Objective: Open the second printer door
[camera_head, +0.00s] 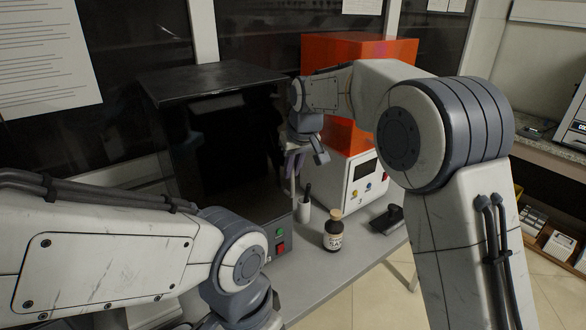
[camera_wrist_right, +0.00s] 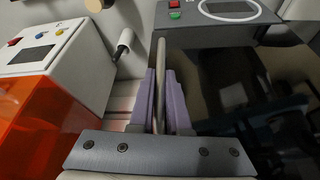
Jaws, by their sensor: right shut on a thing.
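The black printer (camera_head: 215,77) stands on the bench left of the orange and white printer (camera_head: 340,50). Its dark glossy front door (camera_wrist_right: 245,80) fills the right of the wrist view. My right gripper (camera_head: 303,160) is at the right side of the black printer's front. In the wrist view its purple fingers (camera_wrist_right: 160,85) are shut around a thin grey bar handle (camera_wrist_right: 160,55) beside the door. I cannot tell whether the door stands slightly ajar. My left arm comes in at the lower left; its gripper is out of view.
A dark device (camera_head: 387,219) lies farther right. My left arm lies across the space at the lower left of the black printer.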

